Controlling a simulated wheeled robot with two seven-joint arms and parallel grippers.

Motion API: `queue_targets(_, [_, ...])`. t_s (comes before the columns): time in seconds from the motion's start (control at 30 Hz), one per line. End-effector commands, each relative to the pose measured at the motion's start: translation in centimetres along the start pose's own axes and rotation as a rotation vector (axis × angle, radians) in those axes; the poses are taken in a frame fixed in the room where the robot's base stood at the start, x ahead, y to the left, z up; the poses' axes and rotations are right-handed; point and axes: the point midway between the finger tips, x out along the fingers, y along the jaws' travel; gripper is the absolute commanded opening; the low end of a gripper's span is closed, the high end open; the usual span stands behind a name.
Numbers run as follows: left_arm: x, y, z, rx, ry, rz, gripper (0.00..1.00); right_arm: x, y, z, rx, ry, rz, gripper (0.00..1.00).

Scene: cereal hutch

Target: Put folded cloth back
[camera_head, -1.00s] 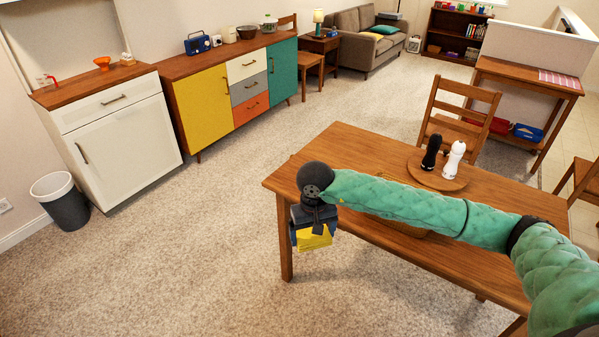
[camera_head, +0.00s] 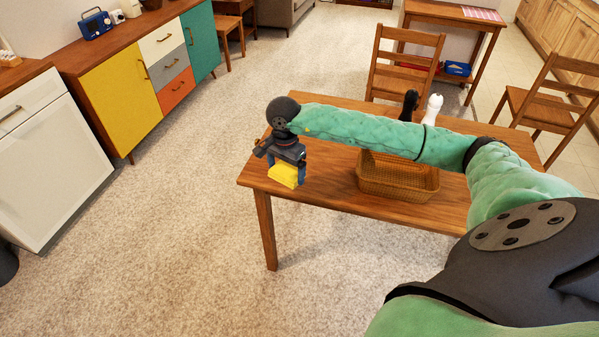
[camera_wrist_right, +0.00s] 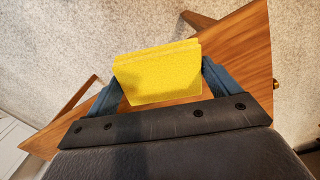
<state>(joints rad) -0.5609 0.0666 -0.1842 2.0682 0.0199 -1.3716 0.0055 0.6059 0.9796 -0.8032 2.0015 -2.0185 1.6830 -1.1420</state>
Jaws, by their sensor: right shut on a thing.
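A yellow folded cloth (camera_head: 284,175) is held between the fingers of my right gripper (camera_head: 287,172), at the near left corner of the wooden table (camera_head: 322,183). In the right wrist view the cloth (camera_wrist_right: 157,75) fills the space between the two blue fingers, with table wood behind it. The cloth appears to be over the table top; its exact height above it I cannot tell. My left gripper is not in view.
A wicker basket (camera_head: 398,190) stands on the table, partly behind my green right arm. Black (camera_head: 410,103) and white (camera_head: 432,108) shakers stand beyond it. Chairs (camera_head: 405,62) are at the far side. A cabinet with a yellow door (camera_head: 122,95) stands left across open carpet.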

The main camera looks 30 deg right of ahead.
Motion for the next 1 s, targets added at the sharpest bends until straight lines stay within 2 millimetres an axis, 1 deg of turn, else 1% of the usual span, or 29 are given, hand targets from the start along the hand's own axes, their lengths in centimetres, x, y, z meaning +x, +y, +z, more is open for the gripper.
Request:
queue_targets(0.03, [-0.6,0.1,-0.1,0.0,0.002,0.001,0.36,0.2,0.4,-1.4,0.098,0.001,0.001,0.67])
queue_targets(0.1, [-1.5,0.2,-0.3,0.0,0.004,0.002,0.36,0.3,0.9,-3.1,0.248,0.001,0.002,0.67])
queue_targets(0.37, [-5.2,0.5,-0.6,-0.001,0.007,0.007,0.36,0.0,2.9,-9.3,0.799,0.003,-0.004,0.67])
queue_targets(0.5, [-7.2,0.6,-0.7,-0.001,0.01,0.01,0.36,-0.4,4.1,-12.5,1.089,0.005,-0.01,0.67])
queue_targets(0.6, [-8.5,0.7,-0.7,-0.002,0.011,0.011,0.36,-0.8,4.9,-14.6,1.276,0.005,-0.017,0.67])
queue_targets(0.7, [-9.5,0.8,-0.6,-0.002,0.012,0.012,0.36,-1.2,5.5,-16.1,1.428,0.004,-0.023,0.67])
queue_targets(0.8, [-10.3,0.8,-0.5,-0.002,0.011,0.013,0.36,-1.5,6.0,-17.3,1.537,0.003,-0.028,0.67])
queue_targets(0.9, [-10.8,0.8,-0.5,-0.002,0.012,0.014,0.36,-1.7,6.2,-17.9,1.6,0.002,-0.031,0.67])
queue_targets(1.0, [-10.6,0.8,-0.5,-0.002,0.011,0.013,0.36,-1.6,6.0,-17.9,1.627,0.0,-0.032,0.67])
